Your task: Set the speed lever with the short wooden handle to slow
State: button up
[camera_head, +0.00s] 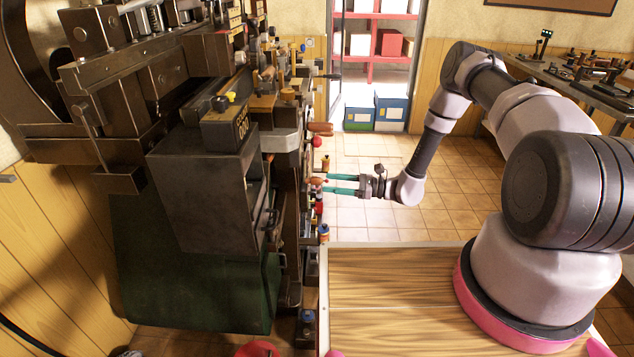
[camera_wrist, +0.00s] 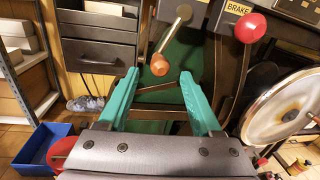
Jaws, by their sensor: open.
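A lever with a short orange-brown wooden handle (camera_wrist: 160,65) shows in the wrist view, on a thin metal rod that slants up to the right. My gripper (camera_wrist: 152,88) has two teal fingers, spread apart and empty. The handle's end appears between and just beyond the fingertips; I cannot tell whether they touch it. In the head view, my gripper (camera_head: 324,185) reaches left toward the machine's front, beside a small wooden handle (camera_head: 315,182) that seems to be the same one. No slow marking is readable.
A red ball knob (camera_wrist: 250,27) beside a BRAKE label (camera_wrist: 236,8) is right of the handle in the wrist view. A handwheel (camera_wrist: 285,106) stands farther right. A longer wooden handle (camera_head: 320,128) is beyond my gripper in the head view. Tiled floor right of the machine is open.

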aim_at(317, 181)
jog(key=shift+w+a, duration=0.25)
jog(key=shift+a, duration=1.05)
jog(key=shift+w+a, duration=0.2)
jog(key=shift+a, duration=1.1)
grip_shut()
